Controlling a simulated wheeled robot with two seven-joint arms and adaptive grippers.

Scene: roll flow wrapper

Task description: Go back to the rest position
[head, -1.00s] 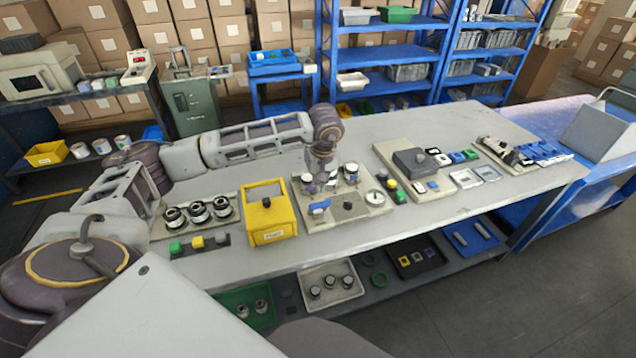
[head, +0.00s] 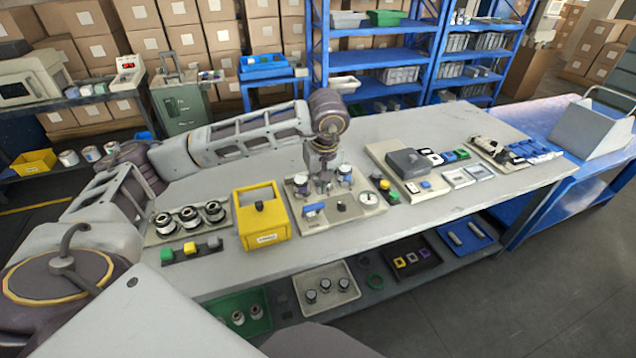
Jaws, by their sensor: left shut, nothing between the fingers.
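My left arm reaches in from the left over the grey workbench (head: 420,215). My left gripper (head: 323,183) points down over the beige fixture plate (head: 345,222) near the bench's middle. Its fingers are small in the picture and close together, with nothing seen between them. The plate also carries a blue block (head: 314,209), a dark knob and a round dial (head: 368,197). My right gripper is not in view.
Left of the plate stand a yellow box (head: 262,222), a rack of several rolls (head: 190,218) and a strip of coloured buttons (head: 192,251). Right of it are a grey device (head: 408,162) and small parts. Trays sit on the lower shelf. The bench's front right is clear.

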